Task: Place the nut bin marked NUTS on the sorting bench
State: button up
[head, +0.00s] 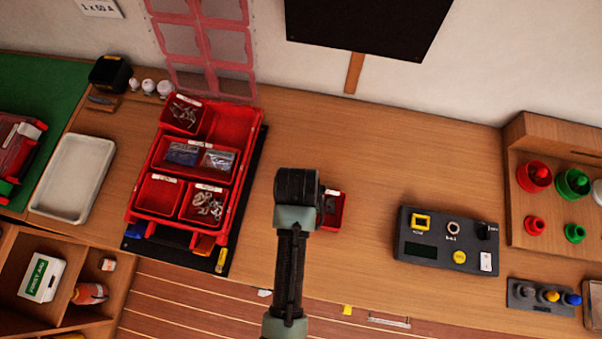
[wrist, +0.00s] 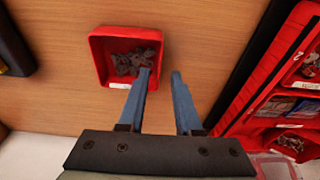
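A small red bin (wrist: 128,33) holding grey metal pieces sits upright on the wooden bench top. It has a white label on its front edge, too small to read as NUTS. In the head view the bin (head: 342,209) shows just right of my wrist, partly hidden by it. My gripper (wrist: 161,72) is open, with two blue fingers apart and nothing held between them. The left finger overlaps the bin's label-side corner in the wrist view, and the right finger shows beside the bin. I cannot tell whether either touches it.
A red rack (head: 243,125) with several small bins stands left on a dark mat. A white tray (head: 45,200) lies further left. A dark control box (head: 448,258) and a wooden stand (head: 520,200) with red and green pieces are right. Bench between rack and box is mostly clear.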

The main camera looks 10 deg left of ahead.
notch_tip(320, 180, up, 7)
jog(key=s, duration=0.1)
jog(key=w+d+r+t, duration=0.1)
jog(key=w+r+t, duration=0.65)
jog(key=r, duration=0.85)
jog(key=w+d+r+t, duration=0.1)
jog(key=w+r+t, duration=0.4)
jog(key=w+r, duration=0.8)
jog(key=s+r+t, duration=0.2)
jog(key=r+t, duration=0.1)
jog(key=r, duration=0.7)
jog(key=s+r+t, duration=0.2)
jog(key=r+t, duration=0.1)
jog(key=r, duration=0.6)
jog(key=s+d+r+t, duration=0.1)
jog(key=s+r+t, duration=0.2)
jog(key=s+r, duration=0.2)
jog(key=s+d+r+t, duration=0.1)
jog(key=s+r+t, duration=0.3)
jog(key=r, duration=0.8)
jog(key=shift+s+d+r, duration=0.15)
jog(key=shift+s+d, duration=0.1)
jog(key=shift+s, duration=0.5)
